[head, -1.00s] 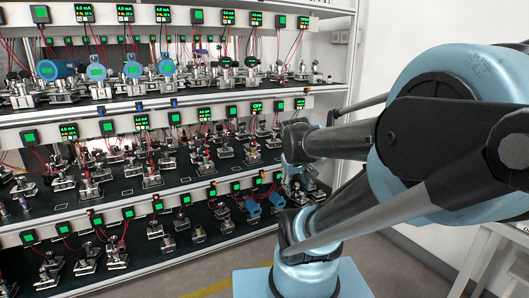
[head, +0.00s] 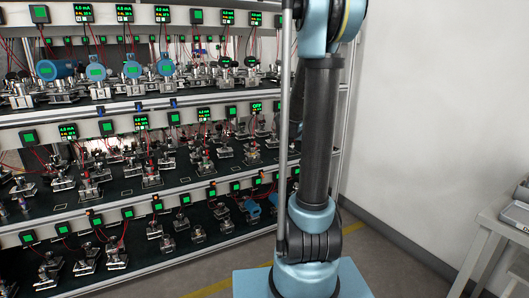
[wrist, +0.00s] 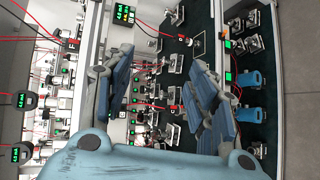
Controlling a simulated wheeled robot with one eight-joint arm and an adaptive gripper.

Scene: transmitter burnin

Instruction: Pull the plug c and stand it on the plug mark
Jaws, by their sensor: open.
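My gripper (wrist: 157,66) shows in the wrist view with its two blue-grey fingers spread wide apart. Nothing is held between them. Beyond the fingers is a rack shelf with small metal fixtures and red leads, turned sideways in this view. Several small red-tipped parts show between and beyond the fingers, but I cannot tell which one is plug c. I cannot make out the plug mark in either view. In the head view my gripper is out of the picture, above its top edge.
The rack (head: 160,190) has several dark shelves crowded with fixtures, blue transmitters (head: 132,69), hanging leads and green-lit displays. One display reads OFF (head: 257,106). A white table (head: 497,232) stands at the right edge. The floor between is clear, with a yellow line (head: 215,286).

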